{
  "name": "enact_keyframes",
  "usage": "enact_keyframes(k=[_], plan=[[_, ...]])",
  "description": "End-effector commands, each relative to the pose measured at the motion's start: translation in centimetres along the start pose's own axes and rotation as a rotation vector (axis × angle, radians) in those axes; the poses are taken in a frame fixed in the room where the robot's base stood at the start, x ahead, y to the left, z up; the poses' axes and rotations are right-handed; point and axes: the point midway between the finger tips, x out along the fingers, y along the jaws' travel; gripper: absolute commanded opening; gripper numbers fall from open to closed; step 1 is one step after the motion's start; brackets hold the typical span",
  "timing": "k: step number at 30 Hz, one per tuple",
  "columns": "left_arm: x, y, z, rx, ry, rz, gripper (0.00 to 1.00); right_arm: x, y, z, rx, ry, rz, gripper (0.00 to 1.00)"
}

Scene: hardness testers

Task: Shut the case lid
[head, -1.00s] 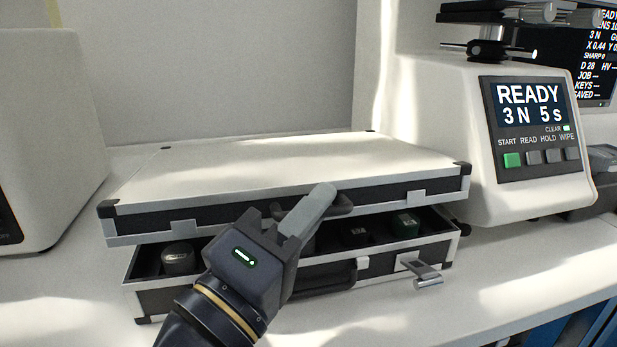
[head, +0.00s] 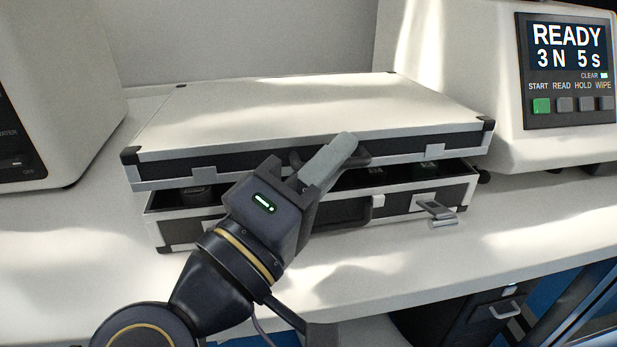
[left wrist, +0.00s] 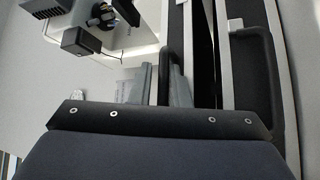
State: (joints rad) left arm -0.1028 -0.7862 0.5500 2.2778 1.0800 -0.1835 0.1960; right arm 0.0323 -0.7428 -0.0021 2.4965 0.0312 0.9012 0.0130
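The case lid (head: 300,115) is white-topped with dark sides and metal trim. It lies low over the case base (head: 185,232), with a narrow gap along the front. My left gripper (head: 328,162) is at the lid's front and hides part of the gap. In the left wrist view its two grey fingers (left wrist: 162,85) are closed on the dark lid handle (left wrist: 174,52). The base's own handle (left wrist: 258,85) shows beside it there. A metal latch (head: 437,213) sticks out open at the base's front right. My right gripper is out of view.
Dark items (head: 196,192) sit inside the base, partly seen through the gap. A tester with a READY display (head: 567,48) stands to the right. Another pale machine (head: 50,90) stands to the left. The white bench (head: 400,262) is clear in front of the case.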

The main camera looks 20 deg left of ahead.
Motion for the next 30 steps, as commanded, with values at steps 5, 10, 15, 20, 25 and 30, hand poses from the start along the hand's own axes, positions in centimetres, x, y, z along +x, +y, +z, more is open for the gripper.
enact_keyframes(k=[5,10,15,20,25,30], plan=[[-2.3,0.3,-0.5,0.0,0.016,0.002,0.19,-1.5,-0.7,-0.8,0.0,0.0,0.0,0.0],[-4.6,0.7,-0.4,0.003,0.014,0.007,0.19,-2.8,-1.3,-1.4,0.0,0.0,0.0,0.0],[-6.2,0.7,-0.3,0.003,0.01,0.009,0.19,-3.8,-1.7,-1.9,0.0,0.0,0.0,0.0],[-7.1,0.5,-0.1,0.003,0.007,0.008,0.19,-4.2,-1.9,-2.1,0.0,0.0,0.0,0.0],[-7.4,0.3,0.0,0.002,0.004,0.007,0.19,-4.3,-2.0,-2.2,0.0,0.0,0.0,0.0],[-7.4,0.2,0.1,0.002,0.003,0.007,0.19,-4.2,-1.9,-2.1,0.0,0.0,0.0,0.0]])
